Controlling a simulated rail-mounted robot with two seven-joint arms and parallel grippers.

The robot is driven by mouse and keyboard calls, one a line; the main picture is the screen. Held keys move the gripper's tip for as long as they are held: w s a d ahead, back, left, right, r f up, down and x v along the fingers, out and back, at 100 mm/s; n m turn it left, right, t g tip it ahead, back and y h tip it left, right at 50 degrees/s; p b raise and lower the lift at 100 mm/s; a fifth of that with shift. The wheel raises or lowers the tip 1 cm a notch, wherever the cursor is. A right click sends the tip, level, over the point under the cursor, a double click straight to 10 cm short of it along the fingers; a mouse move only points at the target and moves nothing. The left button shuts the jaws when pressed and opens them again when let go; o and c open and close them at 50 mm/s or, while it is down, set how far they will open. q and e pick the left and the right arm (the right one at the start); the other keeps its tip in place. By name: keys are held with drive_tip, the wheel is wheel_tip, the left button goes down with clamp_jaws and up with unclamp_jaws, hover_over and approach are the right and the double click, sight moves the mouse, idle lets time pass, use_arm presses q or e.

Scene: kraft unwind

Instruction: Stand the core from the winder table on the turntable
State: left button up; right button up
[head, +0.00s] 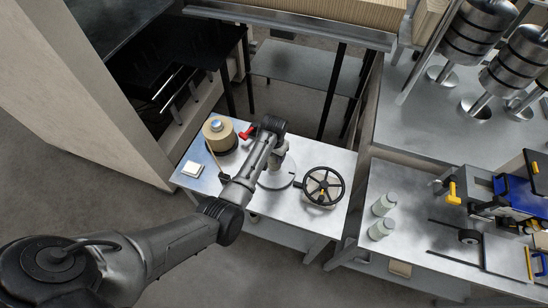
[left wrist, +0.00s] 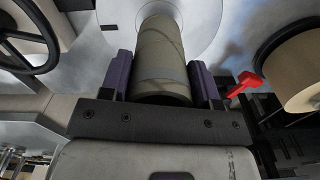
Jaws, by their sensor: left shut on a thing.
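My left gripper (head: 275,150) is above the middle of the metal bench in the head view, over a pale round disc, the turntable (head: 272,182). In the left wrist view my left gripper (left wrist: 163,72) is shut on a grey-brown cylindrical core (left wrist: 160,50), one purple finger on each side. The core's far end is over the pale turntable disc (left wrist: 203,22). I cannot tell whether it touches the disc. In the head view the arm hides most of the core. Two pale cylinders (head: 384,204) stand on the table at right. My right gripper is not in view.
A black handwheel (head: 323,186) stands just right of the turntable. Machinery (head: 505,205) fills the right table.

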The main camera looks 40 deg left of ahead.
use_arm(q)
drive_tip(key=shift+f, duration=1)
drive_tip(key=shift+f, duration=0.1)
drive_tip(key=o, duration=0.9)
wheel_tip(320, 180, up, 12)
drive_tip(key=shift+r+p, duration=0.1)
drive_tip(key=shift+p, duration=0.25)
drive_tip(key=s+d+f+m+t+y, duration=0.1)
drive_tip(key=s+d+f, duration=0.15)
drive_tip(key=s, duration=0.55)
drive_tip(key=s+d+f+m+t+y, duration=0.1)
drive_tip(key=s+f, duration=0.3)
drive_tip(key=s, duration=0.4)
drive_tip(key=s+d+r, duration=0.1)
drive_tip(key=s+d, duration=0.2)
drive_tip(key=s, duration=0.3)
drive_tip(key=s+d+r+m+t+h, duration=0.1)
drive_tip(key=s+d, duration=0.2)
drive_tip(key=s, duration=0.3)
drive_tip(key=s+d+r+m+h, duration=0.1)
drive_tip(key=s+d+r, duration=0.1)
drive_tip(key=s+d, duration=0.2)
drive_tip(key=shift+s+t, duration=0.3)
drive_tip(key=shift+s, duration=0.95)
